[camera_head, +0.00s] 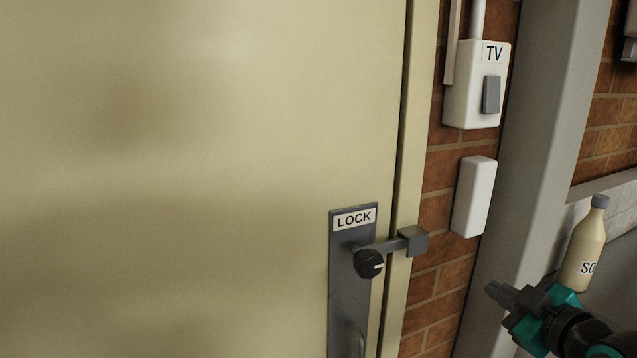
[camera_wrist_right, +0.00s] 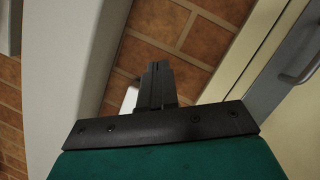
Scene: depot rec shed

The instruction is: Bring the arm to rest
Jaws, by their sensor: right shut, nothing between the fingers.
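My right gripper (camera_head: 503,291) is at the lower right of the head view, in front of the grey post and apart from the door. Its fingers are shut with nothing between them. In the right wrist view the closed fingers (camera_wrist_right: 156,85) point toward the brick wall, and no object is held. My left gripper is not in view.
A cream door (camera_head: 200,170) fills the left, with a LOCK plate (camera_head: 346,285) and black knob (camera_head: 368,263). A white TV switch box (camera_head: 470,85) and a blank white box (camera_head: 474,196) are on the brick wall. A bottle (camera_head: 583,250) stands behind my gripper, right of the grey post (camera_head: 535,150).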

